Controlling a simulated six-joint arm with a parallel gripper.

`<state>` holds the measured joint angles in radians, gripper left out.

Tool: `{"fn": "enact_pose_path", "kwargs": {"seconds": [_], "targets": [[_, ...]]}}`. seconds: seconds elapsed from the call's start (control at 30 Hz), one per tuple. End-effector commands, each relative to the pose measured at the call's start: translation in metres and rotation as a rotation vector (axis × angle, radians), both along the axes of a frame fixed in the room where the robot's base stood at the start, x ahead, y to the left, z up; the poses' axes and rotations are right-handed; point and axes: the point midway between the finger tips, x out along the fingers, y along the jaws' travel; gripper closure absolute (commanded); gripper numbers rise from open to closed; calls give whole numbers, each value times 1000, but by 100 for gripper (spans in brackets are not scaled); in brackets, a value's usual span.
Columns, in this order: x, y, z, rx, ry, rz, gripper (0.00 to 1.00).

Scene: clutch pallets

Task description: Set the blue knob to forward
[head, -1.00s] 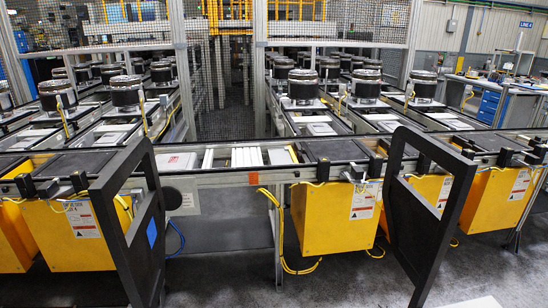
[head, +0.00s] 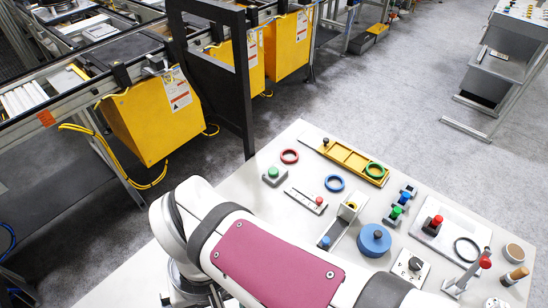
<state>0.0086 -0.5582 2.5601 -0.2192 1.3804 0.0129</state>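Several blue items lie on the white table, and I cannot tell which one is the blue knob. A round blue drum with a dark stub on top (head: 374,240) stands near the middle. A blue-topped piece (head: 326,241) is at the near end of a slim fixture. A dark rotary knob on a pale plate (head: 412,264) is just below the drum, partly close to my arm. My arm crosses the foreground; my gripper is out of the picture.
A red-tipped lever (head: 485,262) stands right. A black frame (head: 235,75) stands beyond the table's left edge.

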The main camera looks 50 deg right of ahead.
Motion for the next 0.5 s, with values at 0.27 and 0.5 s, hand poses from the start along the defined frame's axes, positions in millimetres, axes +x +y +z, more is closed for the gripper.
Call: {"fn": "enact_pose_path", "kwargs": {"seconds": [0.27,0.5], "targets": [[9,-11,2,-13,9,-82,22],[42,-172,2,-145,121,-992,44]]}}
